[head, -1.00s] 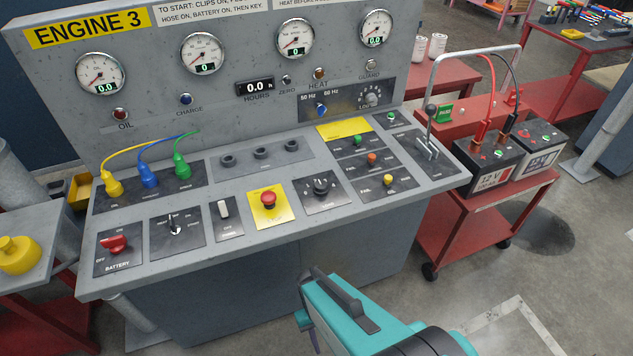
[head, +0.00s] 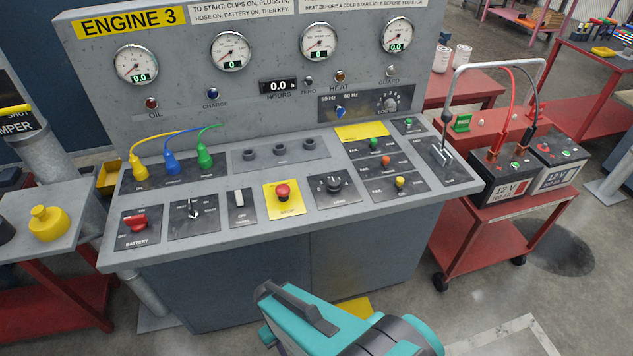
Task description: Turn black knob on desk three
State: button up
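Desk three is the grey console (head: 225,222) under the yellow ENGINE 3 sign (head: 129,22). A black knob (head: 334,184) sits on a dark plate on its sloping top, right of the red stop button (head: 283,191). A greyish dial knob (head: 390,103) is on the upright panel above. My gripper (head: 268,292), teal and dark grey, is low in the middle of the head view, in front of the desk and apart from the knob. Its fingertips do not show clearly, so I cannot tell whether it is open. I see nothing held in it.
A red battery switch (head: 136,223), a key switch (head: 193,209) and a white rocker (head: 239,197) are left of the stop button. A lever (head: 444,140) rises at the desk's right end. A red cart (head: 480,232) with batteries stands at right. Floor in front is clear.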

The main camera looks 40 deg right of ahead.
aim_at(334, 185)
jog(key=u, duration=0.65)
jog(key=k, duration=0.5)
jog(key=z, duration=3.4)
jog(key=i, duration=0.1)
jog(key=u, duration=1.8)
